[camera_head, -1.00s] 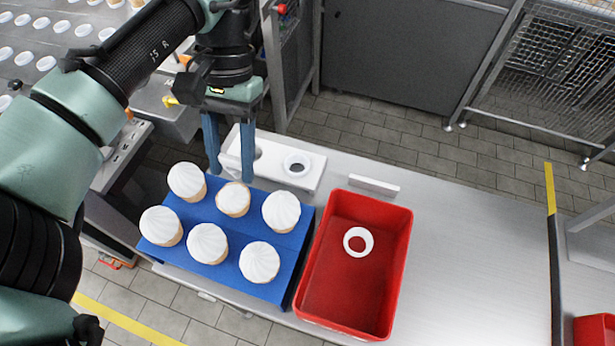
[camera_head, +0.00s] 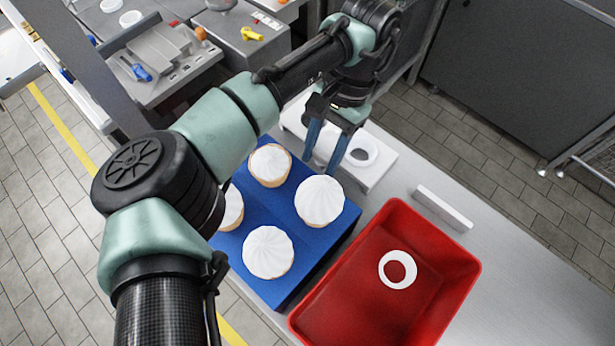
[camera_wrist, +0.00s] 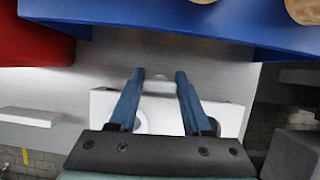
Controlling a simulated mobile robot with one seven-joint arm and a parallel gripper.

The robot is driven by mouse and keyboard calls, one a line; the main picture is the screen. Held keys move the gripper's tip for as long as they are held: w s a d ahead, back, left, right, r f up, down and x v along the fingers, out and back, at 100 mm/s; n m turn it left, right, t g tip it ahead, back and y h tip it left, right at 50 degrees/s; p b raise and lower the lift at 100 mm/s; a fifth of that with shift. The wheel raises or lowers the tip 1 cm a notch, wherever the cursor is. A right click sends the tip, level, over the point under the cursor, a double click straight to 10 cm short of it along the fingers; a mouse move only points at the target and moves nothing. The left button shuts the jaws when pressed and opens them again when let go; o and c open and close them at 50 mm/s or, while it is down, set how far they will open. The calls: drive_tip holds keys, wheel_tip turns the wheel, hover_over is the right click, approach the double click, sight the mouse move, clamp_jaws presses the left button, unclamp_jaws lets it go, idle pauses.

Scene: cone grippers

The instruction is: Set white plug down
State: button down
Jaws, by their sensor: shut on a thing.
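My gripper (camera_head: 321,166) points down between the blue cone stand and a white block with round holes (camera_head: 385,165). It also shows in the wrist view (camera_wrist: 159,74), its blue fingers a little apart. A small white piece (camera_wrist: 157,84), which looks like the white plug, sits between the fingertips, and the gripper is shut on it. White against the white block, its outline is hard to tell, and I cannot tell whether it touches the surface. In the head view the fingers hide it.
The blue stand (camera_head: 285,287) holds several white-topped cones (camera_head: 268,252), some hidden by my arm. A red bin (camera_head: 465,268) holds a white ring (camera_head: 397,269). A white bar (camera_head: 443,208) lies behind the bin. The grey table is clear at right.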

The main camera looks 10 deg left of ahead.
drive_tip(key=shift+s+a+f, duration=0.1)
drive_tip(key=shift+f, duration=0.2)
drive_tip(key=shift+s+a, duration=0.3)
drive_tip(key=shift+s, duration=0.1)
drive_tip(key=shift+s+a+f+p, duration=0.1)
drive_tip(key=shift+s+a+p, duration=0.25)
drive_tip(key=shift+s, duration=0.3)
drive_tip(key=shift+s+a+f+p, duration=0.1)
drive_tip(key=shift+s+a+p, duration=0.2)
drive_tip(key=shift+s, duration=0.3)
drive_tip(key=shift+f, duration=0.4)
drive_tip(key=shift+f, duration=0.2)
drive_tip(key=shift+c, duration=1.7)
unclamp_jaws()
drive_tip(key=shift+r, duration=0.15)
